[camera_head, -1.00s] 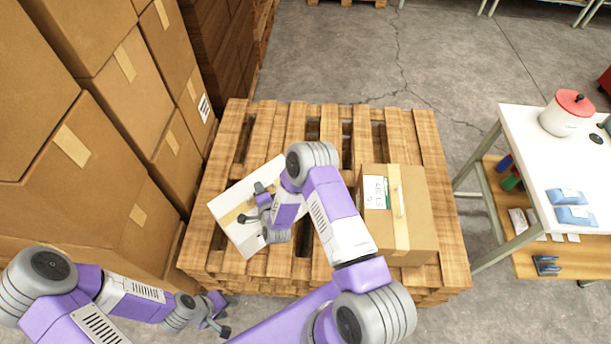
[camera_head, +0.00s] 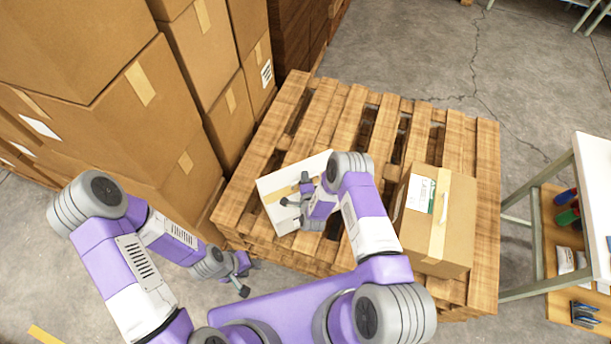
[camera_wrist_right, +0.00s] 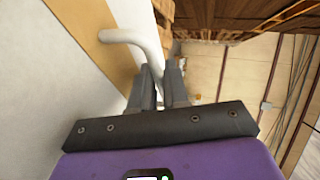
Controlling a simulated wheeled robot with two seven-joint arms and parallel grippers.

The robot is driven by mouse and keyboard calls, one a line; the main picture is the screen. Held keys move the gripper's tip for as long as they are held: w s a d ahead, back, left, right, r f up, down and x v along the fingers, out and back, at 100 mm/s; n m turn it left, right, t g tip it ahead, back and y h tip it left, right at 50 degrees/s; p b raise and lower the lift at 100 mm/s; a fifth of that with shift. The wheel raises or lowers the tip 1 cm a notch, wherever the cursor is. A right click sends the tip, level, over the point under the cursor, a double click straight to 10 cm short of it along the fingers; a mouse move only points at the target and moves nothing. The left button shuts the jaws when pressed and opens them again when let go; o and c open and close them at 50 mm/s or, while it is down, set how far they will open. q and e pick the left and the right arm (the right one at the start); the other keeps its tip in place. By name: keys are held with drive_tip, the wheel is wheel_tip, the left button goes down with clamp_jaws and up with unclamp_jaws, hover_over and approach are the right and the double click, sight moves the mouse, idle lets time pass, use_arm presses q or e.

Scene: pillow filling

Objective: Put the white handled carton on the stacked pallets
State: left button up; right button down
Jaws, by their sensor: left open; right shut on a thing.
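The white handled carton (camera_head: 275,205) is on the left part of the stacked pallets (camera_head: 487,200) in the head view, turned at an angle, with a tan tape strip. My right gripper (camera_head: 294,194) is over it, partly hiding its middle. In the right wrist view the right gripper (camera_wrist_right: 158,90) is shut on the carton's pale bar handle (camera_wrist_right: 130,38), close beside the white carton face (camera_wrist_right: 40,80). Whether the carton bears fully on the pallets cannot be told. My left gripper (camera_head: 243,280) is open and empty, low in front of the pallets.
A brown carton (camera_head: 457,225) with a white label stands on the right part of the pallets. Tall stacks of brown boxes (camera_head: 150,120) stand close on the left. A white-topped table (camera_head: 597,170) with a lower shelf stands at the right. The far pallet slats are clear.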

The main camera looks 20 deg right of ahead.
drive_tip(key=shift+w+r, duration=0.1)
drive_tip(key=shift+r, duration=0.05)
drive_tip(key=c, duration=1.1)
unclamp_jaws()
drive_tip(key=shift+s+f, duration=0.2)
